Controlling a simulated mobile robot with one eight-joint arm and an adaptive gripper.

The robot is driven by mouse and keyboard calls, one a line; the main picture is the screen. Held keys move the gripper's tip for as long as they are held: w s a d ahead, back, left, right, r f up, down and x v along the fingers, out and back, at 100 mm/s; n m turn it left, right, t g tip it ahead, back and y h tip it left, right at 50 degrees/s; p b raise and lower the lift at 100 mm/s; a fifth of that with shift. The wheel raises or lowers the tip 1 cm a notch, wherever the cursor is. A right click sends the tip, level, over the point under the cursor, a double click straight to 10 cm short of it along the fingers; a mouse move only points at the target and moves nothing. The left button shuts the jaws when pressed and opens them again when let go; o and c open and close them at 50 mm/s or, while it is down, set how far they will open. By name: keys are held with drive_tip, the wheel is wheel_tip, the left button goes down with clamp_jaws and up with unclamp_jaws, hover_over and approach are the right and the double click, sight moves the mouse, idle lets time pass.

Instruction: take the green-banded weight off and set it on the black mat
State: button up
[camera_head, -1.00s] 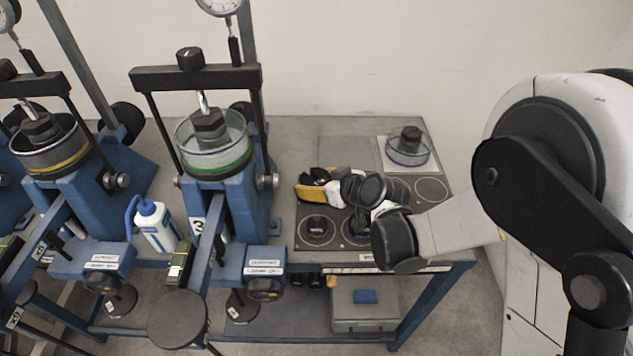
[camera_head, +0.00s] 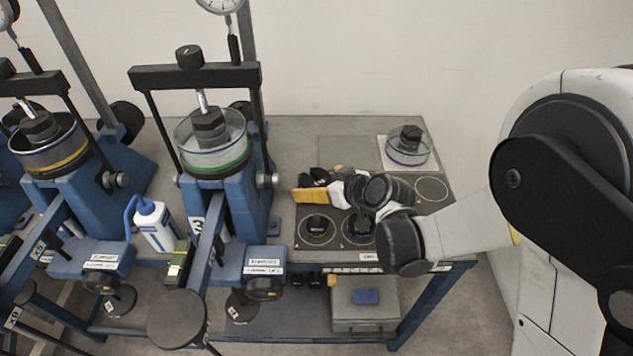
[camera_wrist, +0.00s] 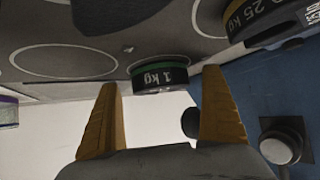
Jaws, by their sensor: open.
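The green-banded weight (camera_wrist: 160,76), black and marked 1 kg, shows upside down in the wrist view. It appears to stand on the black mat (camera_wrist: 150,20), near its far edge; in the head view my gripper seems to hide it. My gripper (camera_wrist: 161,78) is open. Its yellow fingers are to either side of the weight in the wrist view, with gaps; I cannot tell whether the fingertips reach it in depth. In the head view my gripper (camera_head: 318,190) is low over the back of the mat (camera_head: 410,215).
Two black weights (camera_head: 317,229) (camera_head: 358,227) sit in front circles of the mat. A yellow-banded weight (camera_wrist: 265,18) is close at the wrist view's upper right. A purple-banded dish (camera_head: 408,150) stands behind; a blue lever frame (camera_head: 235,200) and a bottle (camera_head: 155,225) stand left.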

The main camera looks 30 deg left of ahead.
drive_tip(key=v, duration=1.1)
drive_tip(key=s+d+r+m+h, duration=0.2)
drive_tip(key=s+d+m+h, duration=0.1)
drive_tip(key=d, duration=0.9)
drive_tip(key=s+d+r+m+t+h, duration=0.1)
drive_tip(key=s+d+r+m+h, duration=0.2)
drive_tip(key=d, duration=0.9)
drive_tip(key=s+d+r+m+t+h, duration=0.1)
drive_tip(key=s+d+m, duration=0.4)
drive_tip(key=d, duration=0.7)
drive_tip(key=r+m+h, duration=0.1)
drive_tip(key=h, duration=0.1)
drive_tip(key=shift+r+m+h, duration=0.3)
drive_tip(key=shift+r+h, duration=0.1)
